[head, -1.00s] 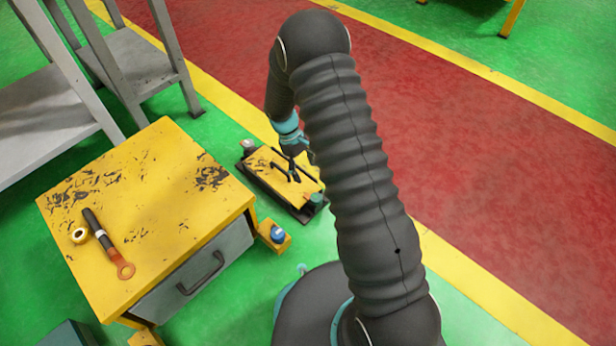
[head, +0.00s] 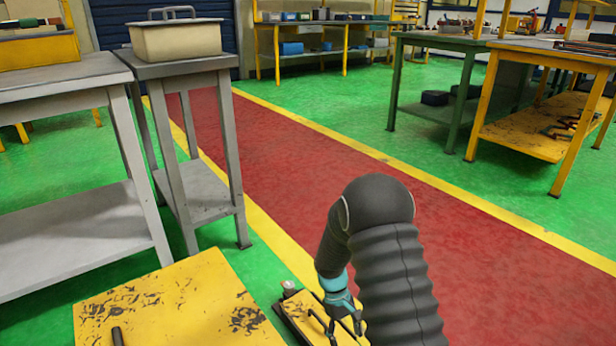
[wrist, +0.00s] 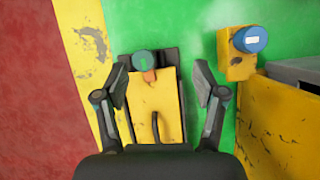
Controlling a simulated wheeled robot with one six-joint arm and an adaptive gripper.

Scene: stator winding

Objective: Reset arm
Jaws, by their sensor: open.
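My arm, in a dark ribbed sleeve, stands at the lower middle of the head view and bends down to my gripper (head: 345,322). In the wrist view my gripper (wrist: 164,100) is open, its two dark fingers apart with nothing held between them. Below it is a low dark-framed cart with a yellow top (wrist: 156,108), which also shows in part in the head view (head: 305,317). A round green part (wrist: 143,61) sits at the cart's end. The gap between fingers and cart is hard to judge.
A worn yellow cabinet (head: 180,310) stands left of the arm. A blue-capped item (wrist: 250,39) is on a yellow block beside it in the wrist view. Grey tables (head: 70,85) stand at left, workbenches (head: 540,130) at right. The red walkway (head: 300,170) is clear.

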